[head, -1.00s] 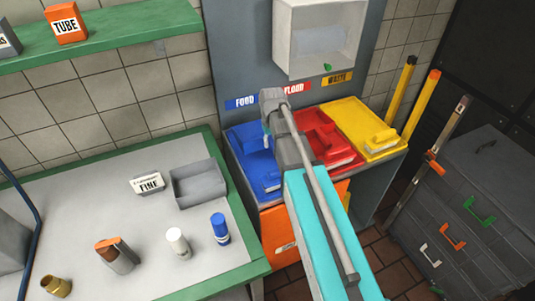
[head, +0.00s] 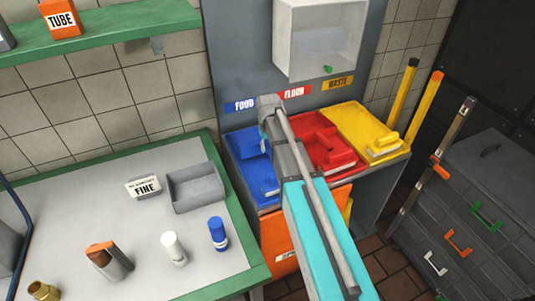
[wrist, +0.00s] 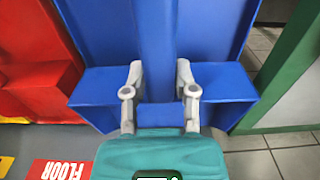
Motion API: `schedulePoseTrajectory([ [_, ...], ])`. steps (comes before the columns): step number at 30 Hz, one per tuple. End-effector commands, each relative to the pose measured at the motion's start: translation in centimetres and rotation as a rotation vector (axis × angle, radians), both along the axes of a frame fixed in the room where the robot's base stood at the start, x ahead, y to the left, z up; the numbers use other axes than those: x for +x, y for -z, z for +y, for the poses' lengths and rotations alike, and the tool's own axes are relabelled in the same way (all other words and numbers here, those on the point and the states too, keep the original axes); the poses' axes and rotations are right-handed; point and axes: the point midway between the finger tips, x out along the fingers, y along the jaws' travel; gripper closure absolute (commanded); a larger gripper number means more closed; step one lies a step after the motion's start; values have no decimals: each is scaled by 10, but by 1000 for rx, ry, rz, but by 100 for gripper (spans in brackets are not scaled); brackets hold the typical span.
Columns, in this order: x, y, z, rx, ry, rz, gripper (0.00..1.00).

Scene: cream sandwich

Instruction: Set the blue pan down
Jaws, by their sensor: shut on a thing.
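The blue pan (head: 250,144) is at the left end of the row of coloured pans, below the FOOD label (head: 240,105). In the wrist view the blue pan (wrist: 96,25) fills the middle, with a raised ridge running along it. My gripper (wrist: 159,78) has one finger on each side of this ridge and is shut on it. In the head view my gripper (head: 267,128) is at the pan's right side and mostly hidden by my arm. My arm also covers part of the pan. I cannot tell whether the pan rests fully on the stand.
A red pan (head: 312,133) and a yellow pan (head: 360,125) lie to the right. A white box (head: 322,45) hangs above. The green-edged counter (head: 90,205) at left holds a grey tray (head: 198,188), a blue-capped bottle (head: 217,234) and other small items.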

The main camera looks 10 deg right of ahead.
Motion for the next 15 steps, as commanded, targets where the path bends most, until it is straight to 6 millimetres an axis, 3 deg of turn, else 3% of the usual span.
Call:
schedulePoseTrajectory([
  [3, 8, 11, 1, 0, 0, 0, 100],
  [15, 5, 37, 1, 0, 0, 0, 100],
])
